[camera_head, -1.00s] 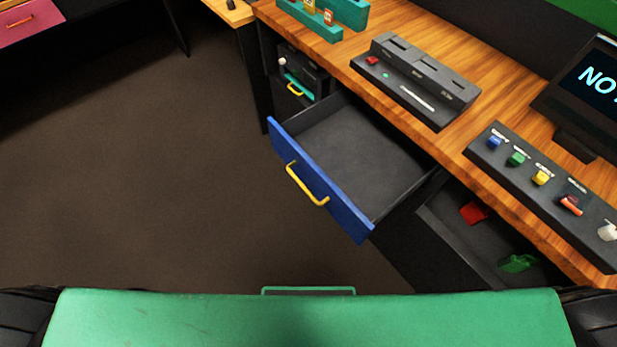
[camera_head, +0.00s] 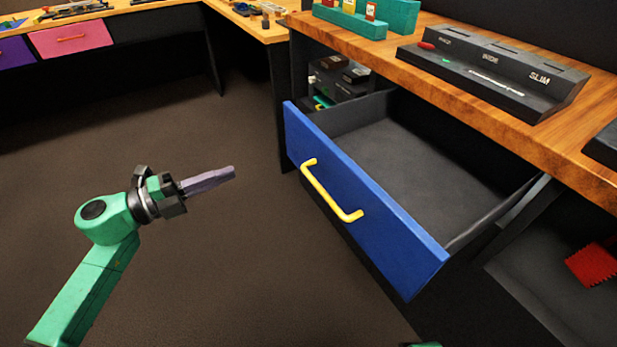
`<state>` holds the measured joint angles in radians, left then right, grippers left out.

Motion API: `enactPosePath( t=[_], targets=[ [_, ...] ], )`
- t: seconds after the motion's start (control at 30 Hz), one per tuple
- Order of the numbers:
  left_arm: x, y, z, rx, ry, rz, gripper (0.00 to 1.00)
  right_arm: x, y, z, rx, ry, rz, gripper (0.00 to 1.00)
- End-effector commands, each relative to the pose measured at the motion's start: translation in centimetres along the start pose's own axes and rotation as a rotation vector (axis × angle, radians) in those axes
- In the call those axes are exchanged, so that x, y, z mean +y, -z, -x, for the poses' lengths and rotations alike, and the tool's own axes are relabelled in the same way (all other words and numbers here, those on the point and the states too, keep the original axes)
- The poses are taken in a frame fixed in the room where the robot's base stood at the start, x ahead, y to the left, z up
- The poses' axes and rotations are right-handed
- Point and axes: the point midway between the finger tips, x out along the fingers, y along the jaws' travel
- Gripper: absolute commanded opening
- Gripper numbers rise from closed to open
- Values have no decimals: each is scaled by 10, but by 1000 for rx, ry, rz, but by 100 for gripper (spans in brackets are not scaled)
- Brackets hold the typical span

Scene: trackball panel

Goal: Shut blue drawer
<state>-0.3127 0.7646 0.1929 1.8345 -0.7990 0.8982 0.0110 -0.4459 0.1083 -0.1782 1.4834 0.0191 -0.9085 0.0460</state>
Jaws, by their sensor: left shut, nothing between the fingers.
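The blue drawer (camera_head: 362,212) stands pulled out from under the wooden desk (camera_head: 470,98), its grey inside empty where I can see it. Its yellow handle (camera_head: 331,192) is on the blue front. My left gripper (camera_head: 232,173) is shut and empty, to the left of the drawer front and apart from it, with its fingers pointing right towards the handle. My right gripper is not in view.
A dark slotted holder (camera_head: 495,80) and a teal rack (camera_head: 365,18) stand on the desk. A lower open space at the right holds a red part (camera_head: 592,264). Bare floor lies left of the drawer. A pink drawer (camera_head: 70,38) is at the far left.

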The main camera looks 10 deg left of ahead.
Motion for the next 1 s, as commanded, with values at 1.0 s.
enactPosePath(
  t=[1.0],
  targets=[
    [-4,-1,-139,-3,2,3,0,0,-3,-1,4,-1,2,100]
  ],
)
